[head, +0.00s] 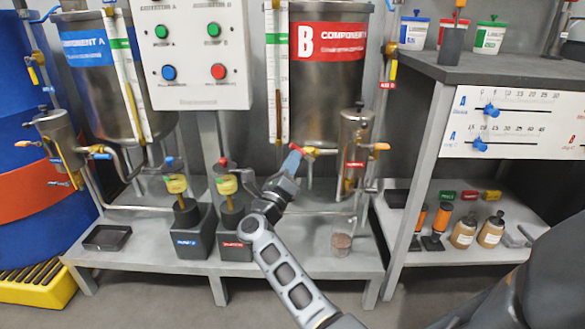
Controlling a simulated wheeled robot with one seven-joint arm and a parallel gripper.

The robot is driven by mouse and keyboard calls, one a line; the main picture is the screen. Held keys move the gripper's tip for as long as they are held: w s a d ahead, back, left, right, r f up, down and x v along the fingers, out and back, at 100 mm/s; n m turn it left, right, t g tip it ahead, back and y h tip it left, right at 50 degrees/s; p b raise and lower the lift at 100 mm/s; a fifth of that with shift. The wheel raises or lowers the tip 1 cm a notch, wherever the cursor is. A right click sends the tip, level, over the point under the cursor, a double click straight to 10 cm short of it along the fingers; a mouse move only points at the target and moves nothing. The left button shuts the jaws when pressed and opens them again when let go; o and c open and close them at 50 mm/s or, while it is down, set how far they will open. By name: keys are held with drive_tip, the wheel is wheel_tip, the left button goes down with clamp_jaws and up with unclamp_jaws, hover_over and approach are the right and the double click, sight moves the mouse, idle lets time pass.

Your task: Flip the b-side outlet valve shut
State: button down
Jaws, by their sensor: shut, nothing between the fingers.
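The B tank (328,85), steel with a red "B COMPONENT" label, stands at the upper middle of the head view. At its bottom outlet is a valve with a red handle (314,151), which appears to lie roughly sideways. My gripper (294,157) has its pale-blue fingertips close to the left end of this handle. The fingers look closed together, with nothing held. I cannot tell whether the fingertips touch the handle. My gripper and wrist hide part of the outlet pipe.
A steel cylinder (353,150) stands right of the outlet. Pumps with yellow-green tops (228,184) stand left of my arm. A control panel (193,55) hangs above left. A small cup (341,245) sits on the shelf. A grey bench (470,66) is at right.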

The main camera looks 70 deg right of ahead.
drive_tip(key=r+m+g+y, duration=0.1)
drive_tip(key=m, duration=0.2)
drive_tip(key=s+m+g+y, duration=0.1)
drive_tip(key=m, duration=0.1)
drive_tip(key=r+m+g+y, duration=0.1)
drive_tip(key=m+y, duration=0.1)
drive_tip(key=m, duration=0.1)
drive_tip(key=shift+s+d+r+m+p, duration=0.25)
drive_tip(key=shift+d+r+m+p, duration=0.05)
drive_tip(key=shift+p, duration=0.1)
